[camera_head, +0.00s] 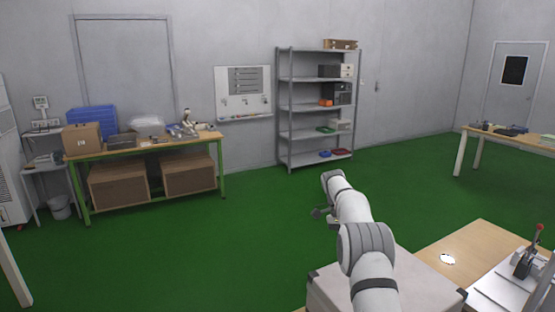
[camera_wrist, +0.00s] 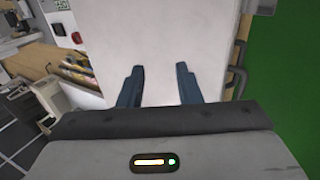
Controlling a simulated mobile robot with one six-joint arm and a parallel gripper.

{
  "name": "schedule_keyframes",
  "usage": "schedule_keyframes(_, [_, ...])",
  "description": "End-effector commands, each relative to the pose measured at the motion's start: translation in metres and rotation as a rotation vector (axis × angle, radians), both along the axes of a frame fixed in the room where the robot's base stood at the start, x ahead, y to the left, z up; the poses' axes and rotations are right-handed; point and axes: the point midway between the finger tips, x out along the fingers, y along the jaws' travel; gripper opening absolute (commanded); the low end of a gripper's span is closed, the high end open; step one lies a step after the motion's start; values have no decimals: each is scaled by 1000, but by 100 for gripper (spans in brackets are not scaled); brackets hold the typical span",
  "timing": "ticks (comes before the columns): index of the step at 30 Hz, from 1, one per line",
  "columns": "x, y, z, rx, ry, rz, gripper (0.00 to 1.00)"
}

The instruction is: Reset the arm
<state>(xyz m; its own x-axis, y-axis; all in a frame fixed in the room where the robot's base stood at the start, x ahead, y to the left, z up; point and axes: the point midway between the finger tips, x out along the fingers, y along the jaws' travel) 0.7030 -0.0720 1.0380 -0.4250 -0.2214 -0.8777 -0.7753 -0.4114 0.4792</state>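My gripper (camera_wrist: 159,85) shows in the wrist view with two dark blue fingers spread apart and nothing between them. A plain pale grey-white surface lies beyond the fingers and fills the middle of that view. In the head view my white arm reaches up and away from the lower right, over the green floor. The gripper's fingers are too small and too hidden behind the arm to make out there.
A wooden table (camera_head: 472,245) with a red-handled fixture (camera_head: 528,262) stands at lower right. A grey case (camera_head: 415,283) lies beside it, near my arm. A workbench (camera_head: 150,146) and a metal shelf (camera_head: 285,115) stand at the back. The green floor (camera_head: 230,245) is clear.

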Motion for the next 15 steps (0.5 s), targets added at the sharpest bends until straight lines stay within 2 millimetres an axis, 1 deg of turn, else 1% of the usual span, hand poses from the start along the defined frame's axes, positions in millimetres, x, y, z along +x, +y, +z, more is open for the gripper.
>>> schedule_keyframes(1, [-2, 0, 9, 7, -9, 10, 31])
schedule_keyframes(8, [-12, 3, 33, 45, -37, 73, 31])
schedule_keyframes(11, [-19, 4, 47, 65, -54, 109, 31])
schedule_keyframes(15, [-33, 9, 69, 99, -82, 171, 31])
